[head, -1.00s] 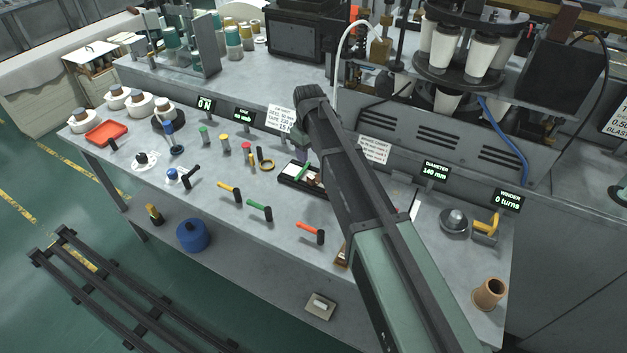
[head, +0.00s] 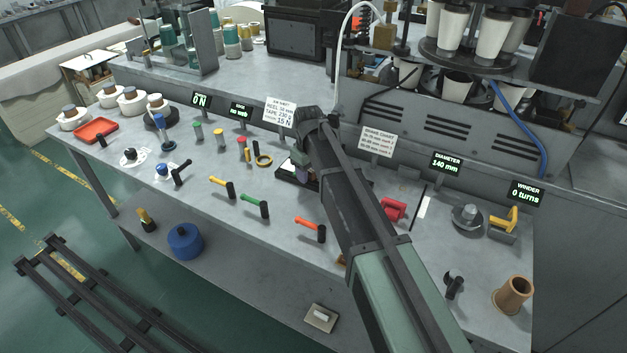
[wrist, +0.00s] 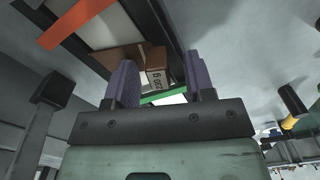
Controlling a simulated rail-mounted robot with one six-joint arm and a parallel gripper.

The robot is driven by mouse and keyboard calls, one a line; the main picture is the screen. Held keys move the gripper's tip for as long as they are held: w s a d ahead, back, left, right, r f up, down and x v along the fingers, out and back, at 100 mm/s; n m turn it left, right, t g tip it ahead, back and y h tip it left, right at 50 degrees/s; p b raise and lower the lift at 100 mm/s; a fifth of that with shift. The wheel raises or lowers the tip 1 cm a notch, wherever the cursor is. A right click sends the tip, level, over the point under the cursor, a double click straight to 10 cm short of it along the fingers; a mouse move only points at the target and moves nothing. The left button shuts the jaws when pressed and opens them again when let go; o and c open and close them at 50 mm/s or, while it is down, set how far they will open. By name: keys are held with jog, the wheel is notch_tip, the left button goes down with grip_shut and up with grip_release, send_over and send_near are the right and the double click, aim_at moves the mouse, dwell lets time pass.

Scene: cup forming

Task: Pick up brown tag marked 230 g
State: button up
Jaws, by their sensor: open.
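The brown tag marked 230 g (wrist: 157,79) shows in the wrist view, lying in a dark-rimmed tray (wrist: 160,22). The tag appears between the two purple fingers of my gripper (wrist: 159,62), which are apart with visible space around it. I cannot tell how far the fingertips are above the tag. In the head view my gripper (head: 303,172) is over the small dark tray (head: 288,177), and my arm hides most of the tray and the tag.
A green strip (wrist: 165,97) and an orange strip (wrist: 78,20) lie near the tag.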

grip_shut()
jog(key=shift+r, duration=0.15)
